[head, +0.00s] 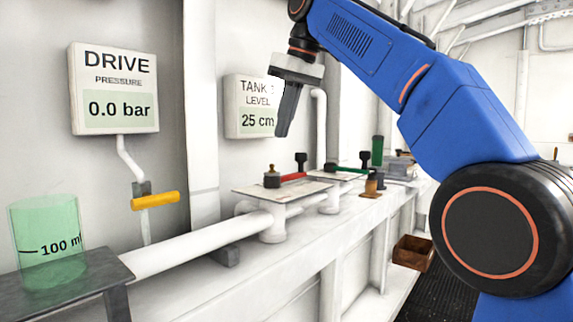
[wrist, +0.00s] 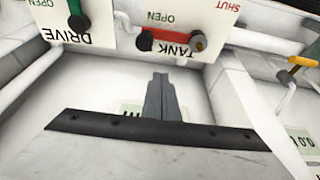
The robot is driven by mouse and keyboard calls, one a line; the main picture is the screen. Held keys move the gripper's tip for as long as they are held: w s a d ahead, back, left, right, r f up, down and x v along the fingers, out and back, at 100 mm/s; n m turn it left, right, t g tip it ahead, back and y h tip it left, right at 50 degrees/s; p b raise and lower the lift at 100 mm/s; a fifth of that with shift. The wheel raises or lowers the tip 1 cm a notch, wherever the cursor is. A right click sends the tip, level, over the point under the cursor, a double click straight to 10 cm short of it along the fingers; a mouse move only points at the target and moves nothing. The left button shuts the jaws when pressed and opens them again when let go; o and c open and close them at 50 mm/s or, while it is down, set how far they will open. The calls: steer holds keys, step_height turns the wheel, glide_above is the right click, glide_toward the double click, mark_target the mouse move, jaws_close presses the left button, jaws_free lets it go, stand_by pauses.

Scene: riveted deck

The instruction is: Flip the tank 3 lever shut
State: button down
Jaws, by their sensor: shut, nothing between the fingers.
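The tank lever (head: 293,177) is red with a black knob and a brass pivot, on a pale plate (head: 245,190) over the white pipe. In the wrist view the red lever (wrist: 171,36) lies across its plate, marked TANK, with its knob by the word OPEN. SHUT is printed on the other side, past the pivot. The tank number is not readable on the plate.
A green lever (head: 350,169) sits on the plate behind, marked DRIVE in the wrist view. A yellow handle (head: 155,201) is on the left wall pipe under the drive pressure sign (head: 115,88), reading 0.0 bar. The tank level sign (head: 249,105) reads 25 cm. A green beaker (head: 48,225) stands at left.

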steer(key=f, duration=0.9)
steer(key=shift+w+a, duration=0.2)
steer(key=shift+a, duration=0.1)
steer(key=shift+s+d, duration=0.5)
steer(key=shift+d, duration=0.15)
